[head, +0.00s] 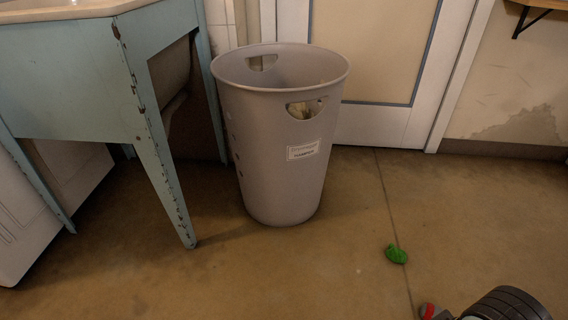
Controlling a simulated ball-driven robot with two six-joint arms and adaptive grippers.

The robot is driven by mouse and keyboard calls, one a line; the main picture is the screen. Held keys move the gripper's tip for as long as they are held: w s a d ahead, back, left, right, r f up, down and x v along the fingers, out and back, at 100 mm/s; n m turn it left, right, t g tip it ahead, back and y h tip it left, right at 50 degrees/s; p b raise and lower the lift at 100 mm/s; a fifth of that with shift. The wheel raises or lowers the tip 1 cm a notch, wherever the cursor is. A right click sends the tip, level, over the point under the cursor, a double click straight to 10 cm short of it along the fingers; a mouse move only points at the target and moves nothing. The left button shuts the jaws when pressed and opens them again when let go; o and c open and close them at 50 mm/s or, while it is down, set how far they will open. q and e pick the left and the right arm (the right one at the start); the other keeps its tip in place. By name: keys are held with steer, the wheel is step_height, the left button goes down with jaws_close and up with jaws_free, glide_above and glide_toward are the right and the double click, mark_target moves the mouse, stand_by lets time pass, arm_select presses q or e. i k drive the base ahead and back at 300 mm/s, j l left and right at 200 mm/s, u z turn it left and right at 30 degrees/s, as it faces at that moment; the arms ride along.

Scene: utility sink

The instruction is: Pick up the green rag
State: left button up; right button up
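The green rag (397,254) lies crumpled in a small heap on the brown floor, right of centre in the head view. It sits on or right beside a thin dark line in the floor. Nothing covers it. No gripper fingers show in the head view. A dark ribbed part with a grey and red piece beside it enters at the bottom right corner, below and to the right of the rag and apart from it. I cannot tell any fingers on it.
A tall grey bin (275,150) with handle holes stands left of the rag. A pale blue sink stand (75,80) with chipped legs is at the left. A closed door (375,50) is behind. The floor around the rag is clear.

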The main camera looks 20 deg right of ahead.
mark_target(396, 254)
steer(key=z, duration=1.65)
steer(key=k+u, duration=0.4)
steer(key=k+j+u, duration=0.15)
steer(key=u, duration=0.2)
steer(key=i+l+u, duration=0.15)
steer(key=l+u, duration=0.15)
steer(key=i+l+u, duration=0.15)
steer(key=l+u, duration=0.45)
steer(key=l, duration=0.2)
steer(key=i+l+u, duration=0.1)
steer(key=l+u, duration=0.2)
steer(key=i+l, duration=0.1)
steer(key=l, duration=1.8)
steer(key=i, duration=0.05)
